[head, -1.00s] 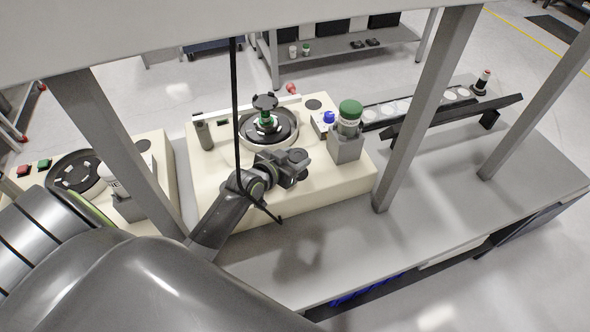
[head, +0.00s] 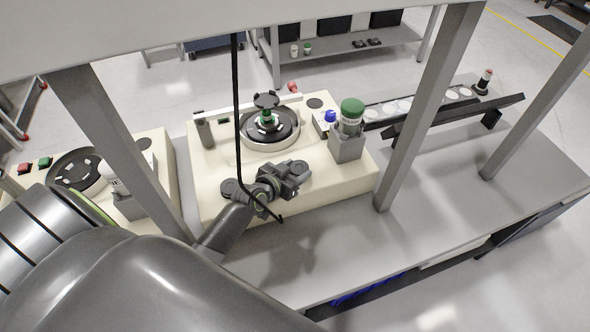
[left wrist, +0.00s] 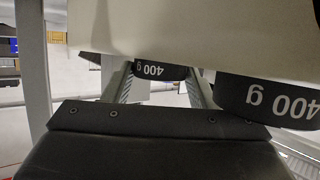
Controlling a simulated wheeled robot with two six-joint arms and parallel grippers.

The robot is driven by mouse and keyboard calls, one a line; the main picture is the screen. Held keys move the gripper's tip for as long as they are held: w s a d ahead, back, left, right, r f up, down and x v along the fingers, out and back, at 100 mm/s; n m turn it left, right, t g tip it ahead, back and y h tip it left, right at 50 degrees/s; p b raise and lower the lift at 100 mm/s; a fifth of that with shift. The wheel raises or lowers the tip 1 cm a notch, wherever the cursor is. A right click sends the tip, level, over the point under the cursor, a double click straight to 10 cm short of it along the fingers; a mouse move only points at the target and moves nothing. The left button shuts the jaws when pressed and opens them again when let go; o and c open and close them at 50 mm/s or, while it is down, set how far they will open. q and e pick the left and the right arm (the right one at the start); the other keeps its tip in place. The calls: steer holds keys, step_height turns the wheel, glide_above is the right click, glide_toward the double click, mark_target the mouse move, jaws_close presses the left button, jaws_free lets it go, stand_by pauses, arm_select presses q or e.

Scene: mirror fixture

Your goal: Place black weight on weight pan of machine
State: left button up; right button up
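My left gripper (head: 292,176) is low over the front part of the middle cream machine (head: 335,185). In the left wrist view a black weight marked 400 g (left wrist: 160,70) shows between its two spread fingers, near the tips. I see no clear grip on it. A second black 400 g weight (left wrist: 285,100) is nearer the camera at the right. It shows in the head view as a dark disc (head: 232,189) left of the gripper. The machine has a round black plate (head: 285,137) with a green-topped centre and a small black pan-like part (head: 266,99) above it. My right gripper is not seen.
A grey holder with a green-capped jar (head: 351,112) stands on the machine's right side. A thin black cable (head: 237,110) hangs before the machine. Grey posts (head: 425,110) rise from the bench. The bench (head: 450,185) is clear to the right.

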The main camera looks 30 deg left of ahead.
arm_select(q)
steer(key=o, duration=0.4)
steer(key=shift+c, duration=0.2)
steer(key=shift+s+r, duration=0.1)
